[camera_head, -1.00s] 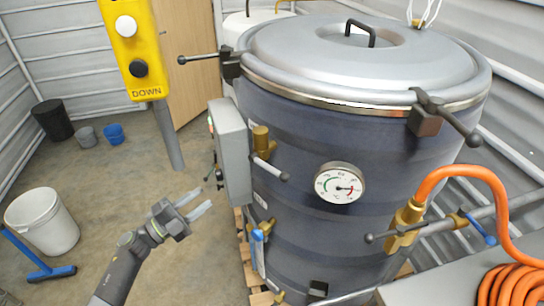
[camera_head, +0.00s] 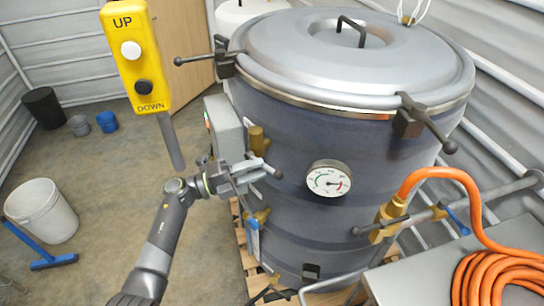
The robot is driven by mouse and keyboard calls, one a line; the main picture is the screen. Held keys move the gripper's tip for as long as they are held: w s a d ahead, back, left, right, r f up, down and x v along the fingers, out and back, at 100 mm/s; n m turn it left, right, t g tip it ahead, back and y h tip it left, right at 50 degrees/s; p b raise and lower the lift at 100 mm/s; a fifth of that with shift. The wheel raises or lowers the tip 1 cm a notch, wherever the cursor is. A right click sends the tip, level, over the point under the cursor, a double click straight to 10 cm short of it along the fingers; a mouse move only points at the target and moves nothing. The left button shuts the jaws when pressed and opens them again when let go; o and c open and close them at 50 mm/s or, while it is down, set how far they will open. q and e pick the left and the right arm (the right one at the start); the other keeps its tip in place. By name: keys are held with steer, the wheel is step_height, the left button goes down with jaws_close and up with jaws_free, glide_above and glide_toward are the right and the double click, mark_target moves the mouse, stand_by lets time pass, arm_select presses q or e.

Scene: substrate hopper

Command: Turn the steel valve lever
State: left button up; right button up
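A brass valve (camera_head: 257,138) is on the left side of the big dark drum, with a thin steel lever ending in a dark knob (camera_head: 278,174). My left gripper (camera_head: 264,171) is at this lever, just below the brass body. Its two pale fingers point right with a gap between them, so it looks open. The fingers overlap the lever in the picture and hide much of it; I cannot tell whether they touch it. Another brass valve (camera_head: 383,222), with a long steel lever and dark knob, sits at the orange hose. My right gripper is not in view.
The lidded drum (camera_head: 320,135) carries a dial gauge (camera_head: 329,179) and dark lid clamps. A grey box (camera_head: 223,127) is close behind my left gripper. A white bucket (camera_head: 42,212) stands on open floor. An orange hose (camera_head: 497,277) lies coiled at right.

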arm_select(q)
steer(key=p+x, duration=0.1)
steer(key=x, duration=0.4)
steer(key=shift+a, duration=0.1)
jaws_close()
